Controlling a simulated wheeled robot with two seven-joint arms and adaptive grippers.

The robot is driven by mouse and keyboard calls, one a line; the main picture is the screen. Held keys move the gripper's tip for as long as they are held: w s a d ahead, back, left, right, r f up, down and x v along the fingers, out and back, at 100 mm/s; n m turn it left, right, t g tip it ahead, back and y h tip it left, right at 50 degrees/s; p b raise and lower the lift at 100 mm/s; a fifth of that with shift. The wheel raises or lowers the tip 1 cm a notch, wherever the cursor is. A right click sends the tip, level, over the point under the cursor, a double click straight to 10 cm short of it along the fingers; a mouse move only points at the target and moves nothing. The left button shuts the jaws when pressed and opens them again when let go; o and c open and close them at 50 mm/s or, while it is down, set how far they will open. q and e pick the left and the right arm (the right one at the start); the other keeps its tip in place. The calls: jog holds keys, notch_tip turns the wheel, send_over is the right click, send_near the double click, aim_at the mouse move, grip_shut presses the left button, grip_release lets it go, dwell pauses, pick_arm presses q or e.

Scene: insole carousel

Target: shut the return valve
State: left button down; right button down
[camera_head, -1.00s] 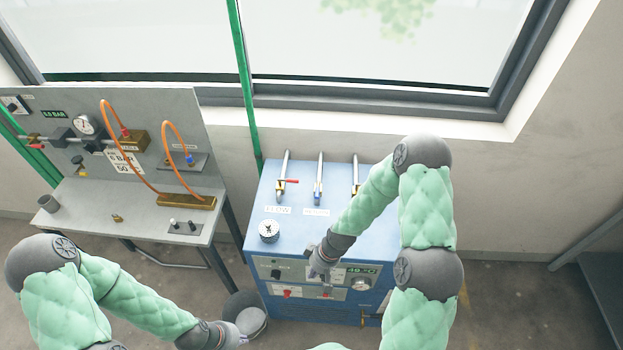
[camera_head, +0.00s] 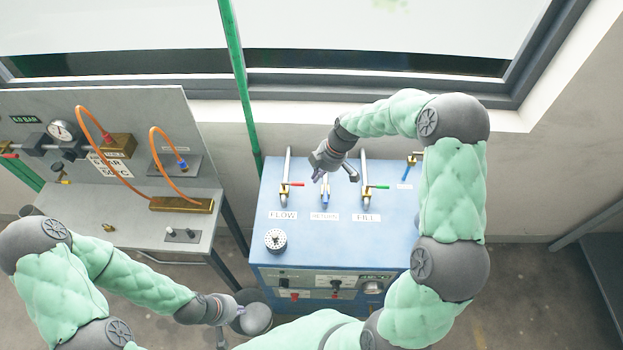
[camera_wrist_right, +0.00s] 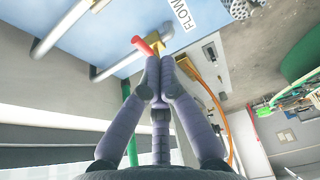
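The return valve (camera_head: 325,199) stands on top of the blue cabinet (camera_head: 305,242), between the flow and fill valves. Its blue handle lies roughly in line with its pipe, and my right gripper partly covers it. My right gripper (camera_head: 318,178) is over the pipe end of the return valve; whether it touches cannot be told. In the right wrist view its fingertips (camera_wrist_right: 160,66) are together with nothing seen between them. My left gripper (camera_head: 236,312) hangs low at the front left, away from the valves; its fingers are too small to judge.
The flow valve's red handle (camera_head: 293,184) is left of the return valve and shows beyond the right fingertips in the wrist view (camera_wrist_right: 146,46). The fill valve's green handle (camera_head: 377,187) is close on the right. A round drain cap (camera_head: 275,240) sits in front. A workbench (camera_head: 140,208) stands left.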

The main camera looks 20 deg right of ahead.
aim_at(325, 196)
notch_tip(325, 196, down, 10)
jog(key=p, duration=0.3)
jog(key=shift+s+d+r, duration=0.15)
jog(key=shift+s+d, duration=0.05)
jog(key=shift+s, duration=0.25)
dwell(0.4)
